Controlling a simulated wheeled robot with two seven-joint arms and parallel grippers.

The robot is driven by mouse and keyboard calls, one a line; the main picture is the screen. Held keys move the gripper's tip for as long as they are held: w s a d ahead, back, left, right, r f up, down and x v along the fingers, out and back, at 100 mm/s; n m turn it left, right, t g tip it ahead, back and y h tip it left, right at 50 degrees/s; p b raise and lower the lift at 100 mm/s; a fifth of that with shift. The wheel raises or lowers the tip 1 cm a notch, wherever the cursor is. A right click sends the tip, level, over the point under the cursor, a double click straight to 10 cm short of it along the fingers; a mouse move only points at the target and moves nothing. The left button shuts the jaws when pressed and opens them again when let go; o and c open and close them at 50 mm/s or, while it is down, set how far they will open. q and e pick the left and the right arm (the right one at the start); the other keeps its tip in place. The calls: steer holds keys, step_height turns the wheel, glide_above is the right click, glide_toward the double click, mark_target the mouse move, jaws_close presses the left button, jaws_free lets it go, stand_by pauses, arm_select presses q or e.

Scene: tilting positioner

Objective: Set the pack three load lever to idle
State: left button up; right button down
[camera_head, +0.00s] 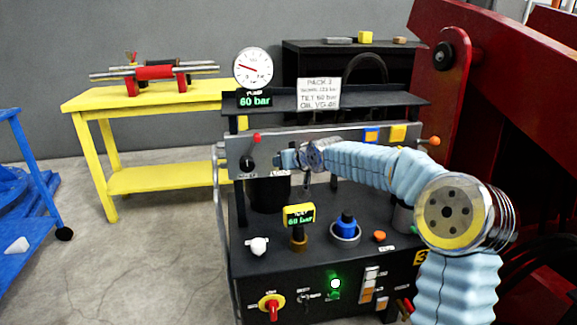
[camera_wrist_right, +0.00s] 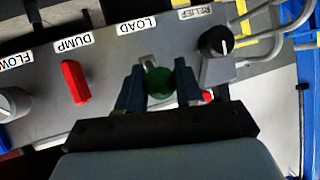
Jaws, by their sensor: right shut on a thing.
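The load lever shows as a green ball knob (camera_wrist_right: 160,83) on a short pale stem, beside the LOAD label (camera_wrist_right: 137,26) in the right wrist view. My right gripper (camera_wrist_right: 160,76) has its two blue fingers on either side of this knob and is shut on it. In the head view my right gripper (camera_head: 286,159) is at the left part of the grey control panel (camera_head: 320,138); the knob is hidden there. A placard (camera_head: 319,93) reading PACK 3 stands above the panel. My left gripper is not in view.
Close to the gripper are a red DUMP lever (camera_wrist_right: 75,82) and a black RELIEF knob (camera_wrist_right: 215,42). A red-balled lever (camera_head: 257,139) stands at the panel's left. The gauge (camera_head: 252,69) has a 60 bar display below. A yellow table (camera_head: 150,98) stands behind left.

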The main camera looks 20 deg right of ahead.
steer(key=shift+w+r, duration=0.15)
steer(key=shift+r, duration=0.45)
steer(key=c, duration=0.8)
jaws_free()
steer(key=shift+f, duration=0.1)
steer(key=b+v, duration=0.2)
steer(key=v, duration=1.1)
steer(key=shift+s+d, duration=0.1)
steer(key=shift+s, duration=0.3)
